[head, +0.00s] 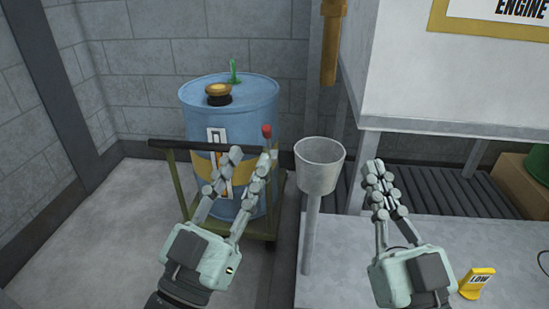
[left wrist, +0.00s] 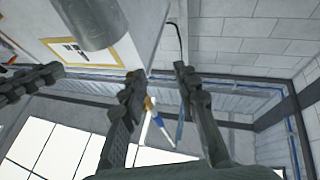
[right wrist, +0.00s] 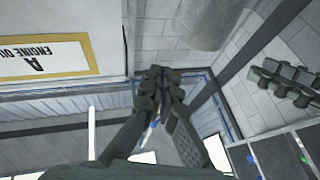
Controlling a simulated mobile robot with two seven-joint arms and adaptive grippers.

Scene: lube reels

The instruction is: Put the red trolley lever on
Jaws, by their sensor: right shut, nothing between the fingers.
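The trolley lever with its red knob (head: 267,131) shows in the head view at the right end of the trolley's dark handle bar (head: 170,145). Its lower part is hidden behind my left gripper (head: 252,154). The left gripper is open, with its fingers apart in front of the trolley and one fingertip just below the knob in the picture. I cannot tell whether it touches the lever. My right gripper (head: 374,165) is shut and empty, to the right of the grey funnel. The lever cannot be made out in either wrist view.
A blue drum (head: 255,95) with a yellow band stands on the olive trolley (head: 181,185). A grey funnel (head: 319,165) on a post stands between my grippers. A grey table (head: 340,235) with a yellow "LOW" tag (head: 477,282) is at the right. Open floor lies at the left.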

